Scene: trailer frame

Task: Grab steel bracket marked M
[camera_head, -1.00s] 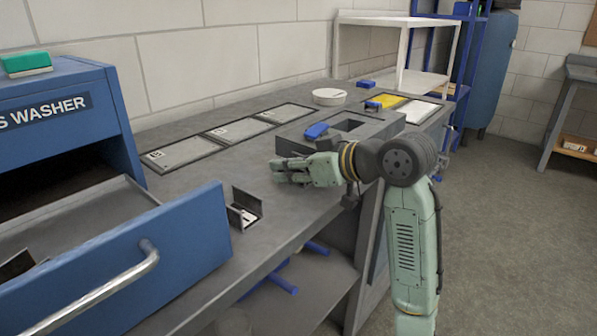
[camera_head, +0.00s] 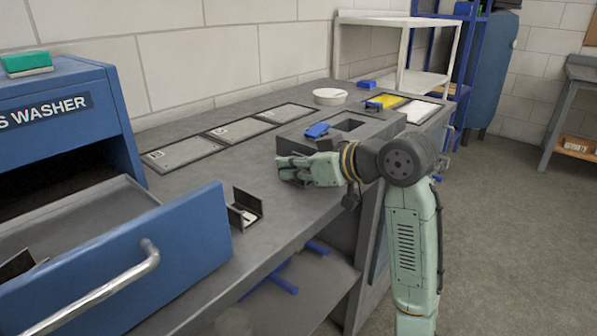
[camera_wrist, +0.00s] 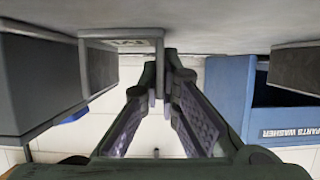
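A grey U-shaped steel bracket marked M (camera_wrist: 120,38) shows at upper left of centre in the wrist view, its label small and faint. Its near upright flange lies between the two fingertips. My gripper (camera_wrist: 167,68) has its fingers drawn together at the tips, with that flange between them, and looks shut on it. In the head view my gripper (camera_head: 292,168) is low over the workbench (camera_head: 215,180). There the bracket is mostly hidden behind and below the fingers. A second bracket with a white label (camera_head: 246,209) stands on the bench to the left, apart from my gripper.
The blue parts washer (camera_head: 120,245) with its open drawer is at the left. A grey fixture block (camera_head: 370,128) with a blue part (camera_head: 316,130) stands close behind my gripper. Several framed plates (camera_head: 182,152) lie along the wall. The bench between the brackets is clear.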

